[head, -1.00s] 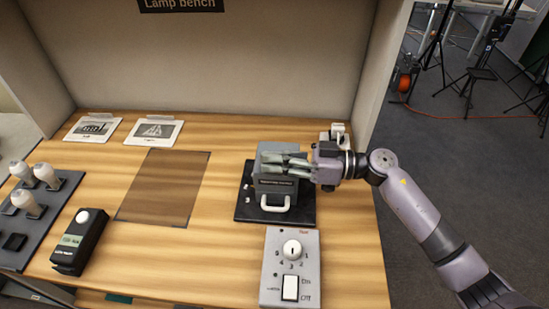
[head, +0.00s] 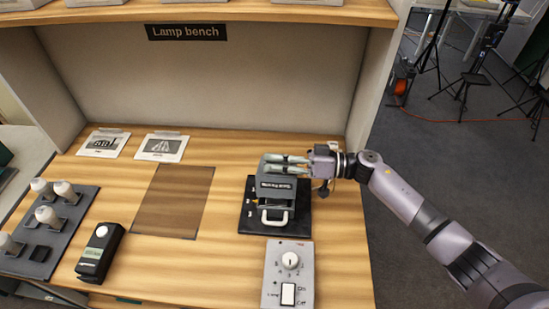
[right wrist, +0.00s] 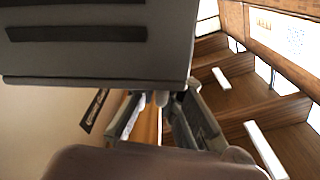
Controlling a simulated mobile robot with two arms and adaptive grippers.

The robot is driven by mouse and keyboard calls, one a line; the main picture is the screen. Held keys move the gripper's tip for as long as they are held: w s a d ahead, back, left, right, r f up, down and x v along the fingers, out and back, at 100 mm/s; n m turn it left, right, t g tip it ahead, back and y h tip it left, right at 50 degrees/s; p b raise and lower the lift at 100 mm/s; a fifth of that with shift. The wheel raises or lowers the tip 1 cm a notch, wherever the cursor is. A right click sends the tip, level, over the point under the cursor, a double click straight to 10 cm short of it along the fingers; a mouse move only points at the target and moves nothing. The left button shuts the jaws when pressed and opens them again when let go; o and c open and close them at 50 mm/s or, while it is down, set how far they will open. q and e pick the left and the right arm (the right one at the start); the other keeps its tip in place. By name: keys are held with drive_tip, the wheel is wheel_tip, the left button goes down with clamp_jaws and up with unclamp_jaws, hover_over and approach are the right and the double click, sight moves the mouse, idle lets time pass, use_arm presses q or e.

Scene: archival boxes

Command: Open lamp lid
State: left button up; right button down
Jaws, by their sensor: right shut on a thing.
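The lamp housing sits on a black base plate (head: 250,220) at the right of the bench. Its grey lid (head: 277,188) carries a dark label and looks lifted and tilted, with a dark gap and a small yellow part below it. A white handle (head: 274,218) stands at the housing's front. My right gripper (head: 272,166) comes from the right, its fingers shut on the lid at the top. In the right wrist view the lid (right wrist: 95,60) is a large grey panel with dark slots, close to the fingers (right wrist: 155,105). The exact contact is hidden. My left gripper is not in view.
A grey control box (head: 289,270) with a dial and switch stands in front of the housing. A black meter (head: 98,253) and a lamp tray (head: 48,241) are at left. Two picture cards (head: 163,147) lie at the back. The brown mat (head: 173,202) is empty.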

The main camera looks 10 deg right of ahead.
drive_tip(key=shift+w+d+r+m+p, duration=0.1)
drive_tip(key=shift+w+r+m+p, duration=0.2)
drive_tip(key=shift+w, duration=0.1)
drive_tip(key=shift+w+d+r+m+p, duration=0.1)
drive_tip(key=shift+w+r+m+p, duration=0.05)
drive_tip(key=shift+w+m+p, duration=0.2)
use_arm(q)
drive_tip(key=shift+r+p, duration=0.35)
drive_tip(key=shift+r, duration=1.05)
use_arm(e)
drive_tip(key=shift+w+d+m, duration=0.1)
drive_tip(key=shift+w+m, duration=0.65)
drive_tip(key=shift+w, duration=0.05)
drive_tip(key=c, duration=1.7)
unclamp_jaws()
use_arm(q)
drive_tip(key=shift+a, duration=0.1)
use_arm(e)
drive_tip(key=shift+d, duration=0.1)
